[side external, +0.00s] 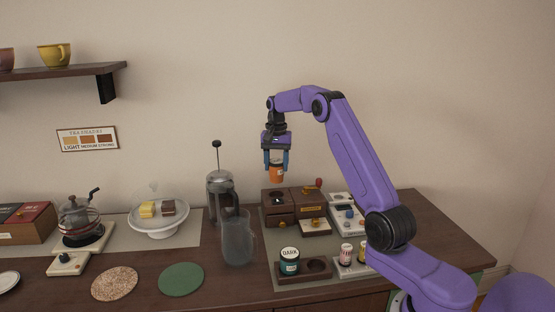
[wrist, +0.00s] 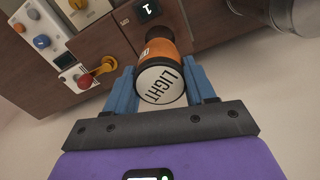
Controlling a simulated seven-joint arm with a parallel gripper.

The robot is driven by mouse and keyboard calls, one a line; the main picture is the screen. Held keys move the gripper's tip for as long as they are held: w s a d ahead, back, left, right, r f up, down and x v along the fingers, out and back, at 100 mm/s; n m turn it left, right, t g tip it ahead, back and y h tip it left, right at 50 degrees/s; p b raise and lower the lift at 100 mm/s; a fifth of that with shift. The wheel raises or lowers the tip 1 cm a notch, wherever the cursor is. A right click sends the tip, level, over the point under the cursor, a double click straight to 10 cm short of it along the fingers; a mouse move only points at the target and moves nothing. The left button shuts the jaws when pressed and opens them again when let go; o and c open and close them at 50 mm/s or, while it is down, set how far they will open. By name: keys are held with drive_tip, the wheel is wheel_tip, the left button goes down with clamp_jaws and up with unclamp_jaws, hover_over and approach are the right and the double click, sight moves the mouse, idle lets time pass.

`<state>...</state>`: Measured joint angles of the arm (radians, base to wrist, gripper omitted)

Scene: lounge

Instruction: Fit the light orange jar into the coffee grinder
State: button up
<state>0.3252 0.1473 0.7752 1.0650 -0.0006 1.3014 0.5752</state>
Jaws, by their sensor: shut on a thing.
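The orange jar (side external: 276,174) is held upright in the air between the blue fingers of my gripper (side external: 276,160). In the wrist view the jar's white lid (wrist: 160,86) reads LIGHT, and the gripper (wrist: 162,88) is shut on its sides. The brown wooden box (side external: 281,208) with drawers and a red-knobbed lever appears to be the coffee grinder. It stands below the jar, apart from it.
A teal DARK jar (side external: 289,262) sits in a wooden holder (side external: 318,275) with an empty round recess. A French press (side external: 221,190) and a clear glass vessel (side external: 238,240) stand left of the box. A white control unit (side external: 345,218) stands right, with small bottles (side external: 346,254) in front.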

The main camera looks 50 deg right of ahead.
sight(276, 181)
drive_tip(key=shift+f, duration=2.15)
drive_tip(key=shift+f, duration=1.3)
drive_tip(key=o, duration=1.2)
drive_tip(key=shift+r, duration=3.7)
drive_tip(key=shift+a, duration=0.1)
